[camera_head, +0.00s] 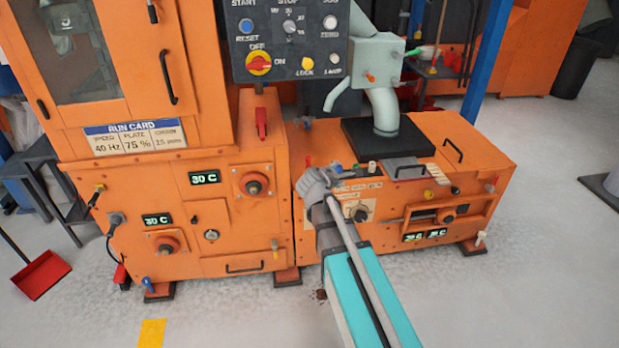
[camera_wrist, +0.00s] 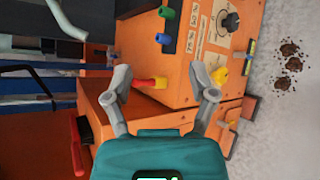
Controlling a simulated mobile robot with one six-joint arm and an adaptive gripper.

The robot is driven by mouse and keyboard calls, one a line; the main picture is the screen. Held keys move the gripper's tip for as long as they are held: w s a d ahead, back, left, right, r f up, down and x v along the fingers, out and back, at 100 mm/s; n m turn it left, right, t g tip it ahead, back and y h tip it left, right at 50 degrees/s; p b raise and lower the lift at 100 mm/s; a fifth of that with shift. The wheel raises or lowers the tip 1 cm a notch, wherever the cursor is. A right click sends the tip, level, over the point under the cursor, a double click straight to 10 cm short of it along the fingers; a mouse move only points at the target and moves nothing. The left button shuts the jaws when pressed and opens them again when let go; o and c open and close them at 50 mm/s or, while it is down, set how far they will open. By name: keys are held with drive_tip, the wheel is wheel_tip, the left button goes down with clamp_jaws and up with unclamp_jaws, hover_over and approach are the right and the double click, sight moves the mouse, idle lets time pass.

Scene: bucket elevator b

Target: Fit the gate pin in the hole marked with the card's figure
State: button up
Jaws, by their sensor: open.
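The run card (camera_head: 134,139) is on the left machine's front and reads 40 Hz, PLATE 75 % and, less clearly, 15 mm. My gripper (camera_head: 340,172) is in front of the right machine's upper left front; its fingers (camera_wrist: 160,72) are spread, with nothing held. In the wrist view, a red-and-yellow peg (camera_wrist: 150,83) shows between the fingers, beyond them. A green peg (camera_wrist: 166,12) and a blue peg (camera_wrist: 163,38) stand farther up. I cannot tell which one is the gate pin. A cream marked plate (camera_wrist: 213,28) lies beside them; its figures and any holes are unreadable.
A black knob (camera_wrist: 231,22) is next to the cream plate. A control panel (camera_head: 292,40) hangs above the machines. The right machine (camera_head: 480,150) has handles and a slotted front unit (camera_head: 445,213). A red dustpan (camera_head: 42,275) lies left. The front floor is mostly clear.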

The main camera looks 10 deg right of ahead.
drive_tip(key=w+a+f+n+t+b, duration=0.4)
drive_tip(key=w+f+n+b, duration=0.15)
drive_tip(key=n+b, duration=0.25)
drive_tip(key=n+t+y+b, duration=0.3)
drive_tip(key=n+b, duration=0.5)
drive_tip(key=n, duration=0.1)
approach(308, 159)
drive_tip(key=shift+v, duration=1.3)
drive_tip(key=shift+w, duration=0.1)
drive_tip(key=x, duration=0.7)
drive_tip(key=shift+w, duration=0.15)
drive_tip(key=shift+w+d, duration=0.15)
drive_tip(key=shift+w, duration=0.4)
drive_tip(key=shift+f+x, duration=0.2)
drive_tip(key=shift+x, duration=2.4)
